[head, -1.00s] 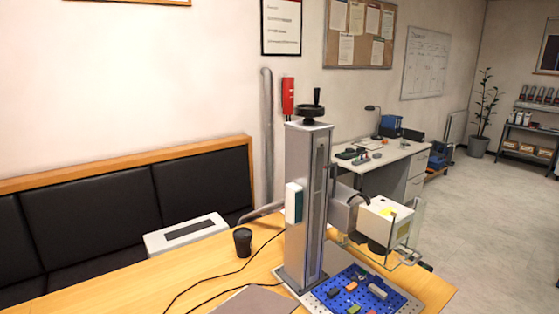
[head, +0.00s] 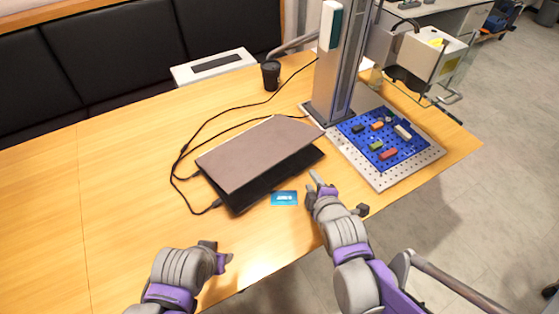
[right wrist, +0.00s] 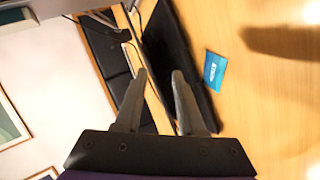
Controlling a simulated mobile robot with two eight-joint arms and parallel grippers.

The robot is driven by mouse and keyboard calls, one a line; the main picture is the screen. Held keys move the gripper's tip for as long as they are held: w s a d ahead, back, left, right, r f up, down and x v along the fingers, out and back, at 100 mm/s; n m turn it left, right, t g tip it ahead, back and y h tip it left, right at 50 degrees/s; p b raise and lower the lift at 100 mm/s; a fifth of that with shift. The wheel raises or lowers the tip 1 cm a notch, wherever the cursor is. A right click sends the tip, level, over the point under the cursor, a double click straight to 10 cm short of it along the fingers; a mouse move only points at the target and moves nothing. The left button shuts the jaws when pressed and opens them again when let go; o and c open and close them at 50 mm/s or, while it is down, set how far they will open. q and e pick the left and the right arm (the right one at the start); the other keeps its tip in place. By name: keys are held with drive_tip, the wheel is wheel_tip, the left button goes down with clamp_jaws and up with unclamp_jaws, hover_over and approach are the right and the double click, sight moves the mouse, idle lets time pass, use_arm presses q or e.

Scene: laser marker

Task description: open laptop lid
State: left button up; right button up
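The laptop (head: 258,155) lies on the wooden table with its grey-brown lid part-way raised. A dark gap shows between lid and black base (head: 285,181) along the front right side. Its dark edge also shows in the right wrist view (right wrist: 180,60), beyond the fingers. My right gripper (head: 338,194) is open and empty, just right of the laptop's front right side. Its two fingers stand apart in the right wrist view (right wrist: 157,75). My left gripper (head: 219,253) is over the table's front edge, in front of the laptop; its finger gap is unclear.
A blue card (head: 284,198) lies in front of the laptop; it also shows in the right wrist view (right wrist: 214,71). The marker's column (head: 337,70) and perforated plate (head: 405,171) stand behind and right. Cables (head: 183,155) run left of the laptop. A black cup (head: 271,75) stands behind.

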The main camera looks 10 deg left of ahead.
sight(279, 155)
use_arm(q)
wheel_tip(279, 155, down, 2)
drive_tip(key=shift+s+f+b, duration=0.1)
drive_tip(key=shift+b, duration=0.55)
drive_tip(key=shift+f, duration=0.1)
use_arm(e)
drive_tip(key=w+a+f+n, duration=0.1)
drive_tip(key=w+a+n, duration=0.1)
drive_tip(key=w+a, duration=0.1)
drive_tip(key=w+a+f+n+t+y, duration=0.1)
drive_tip(key=w+a+f, duration=0.1)
drive_tip(key=w, duration=0.3)
drive_tip(key=w+a+f+n, duration=0.1)
drive_tip(key=w+a+n, duration=0.1)
drive_tip(key=w+a, duration=0.2)
drive_tip(key=shift+w+a+f+n+t+y, duration=0.2)
drive_tip(key=shift+a+f+n+t+y, duration=0.15)
drive_tip(key=shift+a, duration=0.25)
clamp_jaws()
